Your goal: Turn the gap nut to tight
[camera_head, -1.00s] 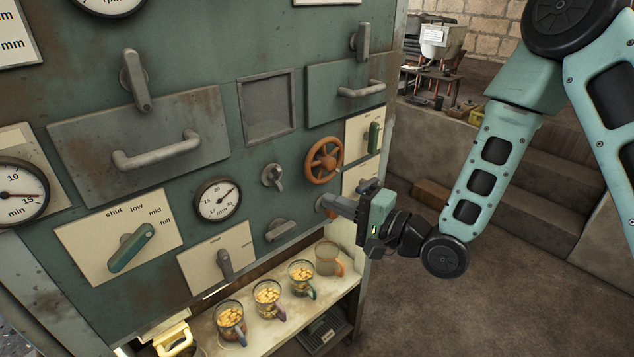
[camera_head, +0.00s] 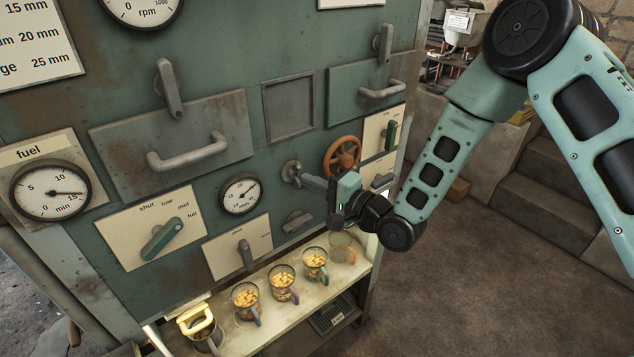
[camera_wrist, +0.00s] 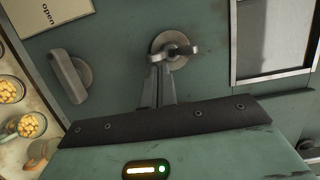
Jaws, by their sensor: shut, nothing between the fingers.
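What looks like the gap nut is a grey nut with a winged handle on a round base, on the green panel. It shows in the wrist view (camera_wrist: 176,48), and in the head view (camera_head: 291,170) the gripper partly covers it. My gripper (camera_wrist: 158,63) is shut and empty, its fingertips at the lower left edge of the nut in the wrist view. I cannot tell whether they touch it. In the head view my gripper (camera_head: 303,178) points left at the nut. A round mm gauge (camera_head: 240,193) sits left of the nut.
An orange handwheel (camera_head: 342,157) is close to the right of my gripper. A grey handle (camera_head: 297,221) sits below the nut. Mugs with yellow contents (camera_head: 282,284) stand on the shelf below. A recessed square window (camera_head: 289,106) is above the nut.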

